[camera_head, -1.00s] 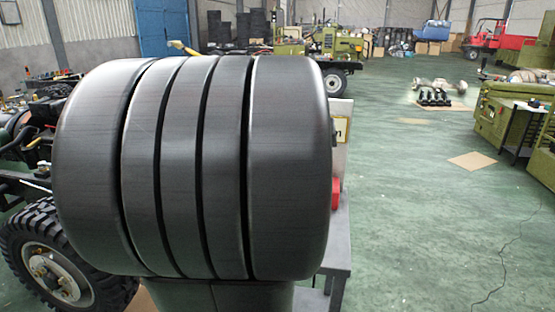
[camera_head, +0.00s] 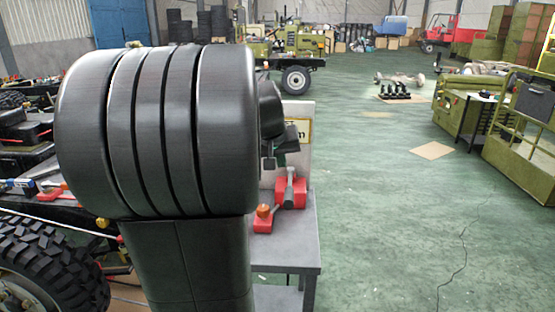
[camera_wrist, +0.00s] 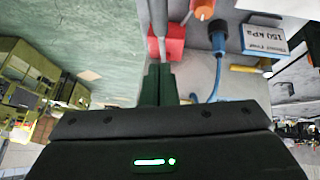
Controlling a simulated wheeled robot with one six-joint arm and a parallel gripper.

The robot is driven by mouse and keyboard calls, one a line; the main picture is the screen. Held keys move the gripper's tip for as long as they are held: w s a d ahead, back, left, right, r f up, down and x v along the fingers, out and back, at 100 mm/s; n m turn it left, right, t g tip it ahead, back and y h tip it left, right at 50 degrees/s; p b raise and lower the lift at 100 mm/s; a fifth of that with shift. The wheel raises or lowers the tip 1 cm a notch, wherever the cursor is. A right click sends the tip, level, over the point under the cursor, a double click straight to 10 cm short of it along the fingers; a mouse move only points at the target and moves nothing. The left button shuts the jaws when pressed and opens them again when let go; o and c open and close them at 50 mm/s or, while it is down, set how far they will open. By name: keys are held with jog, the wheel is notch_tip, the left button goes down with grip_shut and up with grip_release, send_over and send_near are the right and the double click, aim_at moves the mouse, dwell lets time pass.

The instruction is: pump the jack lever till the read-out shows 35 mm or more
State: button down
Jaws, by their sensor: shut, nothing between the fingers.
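The red jack (camera_head: 292,192) stands on a grey table, with a grey lever (camera_head: 289,178) and an orange knob (camera_head: 264,211) on a lower red part. In the wrist view the red body (camera_wrist: 173,42) and the grey lever (camera_wrist: 161,42) lie just beyond my fingertips. My gripper (camera_wrist: 158,68) is shut and empty, its green fingers together and in line with the lever; I cannot tell whether they touch it. In the head view it is near the jack, partly hidden by my arm. A yellow-edged read-out panel (camera_head: 306,132) is mostly hidden; its number is not readable.
The grey table (camera_head: 285,249) has open floor (camera_head: 370,200) to its right. A vehicle with a large tyre (camera_head: 50,262) stands at left.

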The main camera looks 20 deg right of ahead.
send_over(289, 191)
jog(key=s+a, duration=0.1)
jog(key=a, duration=0.1)
notch_tip(289, 191, down, 5)
jog(key=f, duration=0.2)
jog(key=s+f, duration=0.1)
jog(key=f, duration=0.1)
jog(key=shift+d, duration=0.3)
jog(key=shift+r, duration=0.1)
